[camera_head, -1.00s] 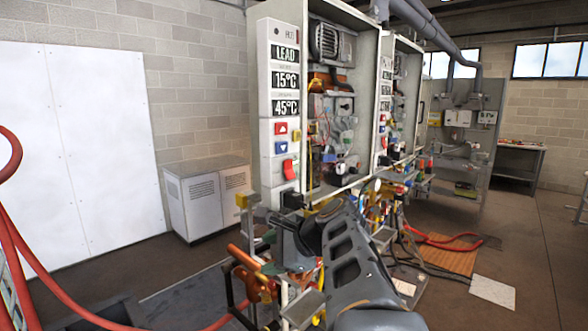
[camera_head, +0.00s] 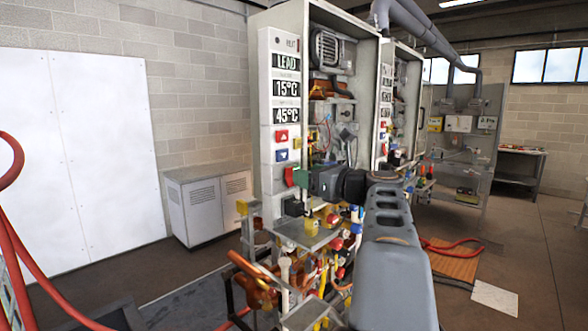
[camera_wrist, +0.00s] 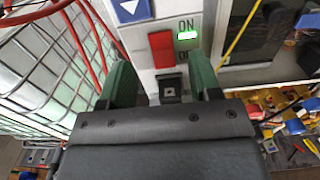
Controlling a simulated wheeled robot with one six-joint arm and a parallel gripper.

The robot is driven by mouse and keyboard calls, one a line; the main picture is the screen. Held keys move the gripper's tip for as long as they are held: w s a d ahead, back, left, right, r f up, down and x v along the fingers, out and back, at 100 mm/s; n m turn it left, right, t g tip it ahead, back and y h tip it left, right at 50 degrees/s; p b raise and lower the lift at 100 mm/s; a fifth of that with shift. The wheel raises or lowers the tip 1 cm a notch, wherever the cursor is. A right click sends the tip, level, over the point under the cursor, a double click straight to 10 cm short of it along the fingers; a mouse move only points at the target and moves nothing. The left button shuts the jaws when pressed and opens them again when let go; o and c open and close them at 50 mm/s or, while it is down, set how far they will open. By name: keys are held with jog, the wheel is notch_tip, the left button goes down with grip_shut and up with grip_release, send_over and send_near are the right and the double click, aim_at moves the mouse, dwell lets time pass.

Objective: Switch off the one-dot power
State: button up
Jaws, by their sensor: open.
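The near heater's white control panel (camera_head: 265,130) carries a red rocker switch (camera_head: 289,177) low on its front. A green lamp (camera_wrist: 188,34) beside ON is lit. My gripper (camera_wrist: 160,75) is open and empty, its green fingers to either side of the panel's lower part, just below the switch. In the head view my gripper (camera_head: 300,178) is at the switch's right. I cannot tell whether it touches. No dot mark is readable.
A blue arrow button (camera_wrist: 130,8) sits above the switch and a black socket (camera_wrist: 170,88) below it. A second heater cabinet (camera_head: 415,75) stands behind. Pipes and valves (camera_head: 310,235) crowd beneath the panel. A red hose (camera_head: 15,240) hangs at left.

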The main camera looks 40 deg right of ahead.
aim_at(289, 170)
jog(key=shift+w+a+p, duration=0.2)
jog(key=shift+w+a, duration=0.05)
jog(key=shift+w, duration=1.05)
jog(key=shift+w+a+p, duration=0.2)
jog(key=shift+w, duration=1.05)
jog(key=shift+c, duration=0.3)
jog(key=c, duration=0.9)
jog(key=shift+o, duration=0.2)
jog(key=f+t+b, duration=0.1)
jog(key=b, duration=0.2)
jog(key=shift+s+f+b, duration=0.1)
jog(key=shift+b, duration=0.25)
jog(key=t+b, duration=0.1)
jog(key=b, duration=0.3)
jog(key=shift+s+f+t+b, duration=0.15)
jog(key=shift+f+t+b, duration=0.1)
jog(key=shift+t+b, duration=0.15)
jog(key=shift+t+y+b, duration=0.3)
jog(key=shift+t+b, duration=0.3)
jog(key=shift+b, duration=0.5)
jog(key=shift+r+b, duration=0.25)
jog(key=shift+b, duration=0.05)
jog(key=shift+s+r, duration=0.1)
